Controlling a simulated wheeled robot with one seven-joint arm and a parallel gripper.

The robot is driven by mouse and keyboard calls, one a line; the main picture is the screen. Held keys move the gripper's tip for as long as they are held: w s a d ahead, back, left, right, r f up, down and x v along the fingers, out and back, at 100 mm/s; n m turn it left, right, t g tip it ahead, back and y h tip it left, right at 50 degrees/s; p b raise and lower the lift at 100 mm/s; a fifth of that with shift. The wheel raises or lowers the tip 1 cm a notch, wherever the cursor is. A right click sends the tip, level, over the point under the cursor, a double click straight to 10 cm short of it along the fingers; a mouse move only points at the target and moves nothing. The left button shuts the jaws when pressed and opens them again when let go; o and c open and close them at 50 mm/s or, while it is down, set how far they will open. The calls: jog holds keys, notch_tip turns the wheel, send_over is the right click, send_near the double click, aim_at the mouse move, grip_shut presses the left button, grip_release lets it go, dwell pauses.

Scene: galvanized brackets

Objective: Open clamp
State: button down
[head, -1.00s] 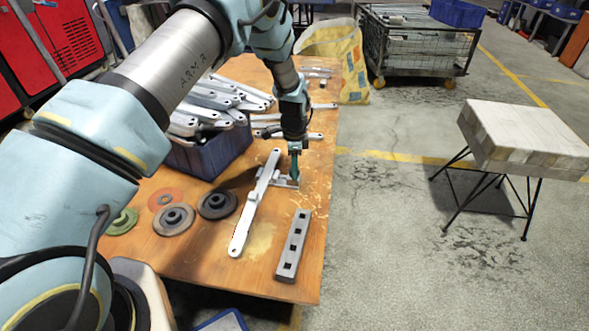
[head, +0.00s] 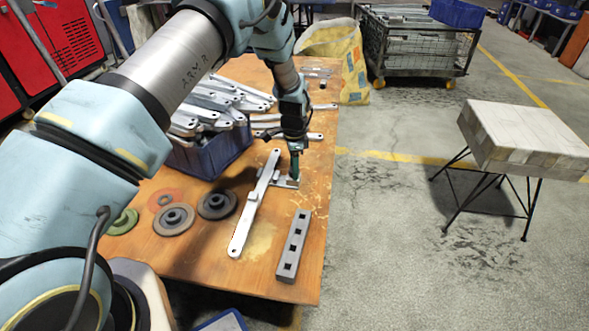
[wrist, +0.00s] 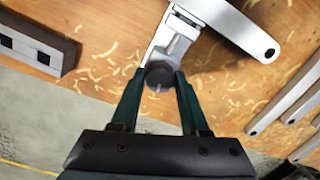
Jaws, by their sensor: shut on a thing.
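The clamp (wrist: 182,27) is a small light-metal piece set against a long flat bracket (head: 256,204) on the wooden table; it also shows in the head view (head: 282,181). Its dark round knob (wrist: 160,76) faces my gripper in the wrist view. My gripper (wrist: 160,80) has its two green fingers on either side of the knob, shut on it. In the head view my gripper (head: 294,178) reaches down to the right end of the clamp. The fingers partly hide the knob's sides.
A grey bar with square holes (head: 292,246) lies near the table's right edge. A blue crate (head: 213,155) heaped with brackets stands behind left. Several discs (head: 174,220) lie at left. More brackets (wrist: 290,98) lie at right in the wrist view. Open floor lies right of the table.

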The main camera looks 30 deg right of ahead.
jog(key=n, duration=1.1)
jog(key=shift+n, duration=0.3)
jog(key=n, duration=0.4)
jog(key=shift+n+p, duration=0.4)
jog(key=shift+c, duration=2.4)
grip_release()
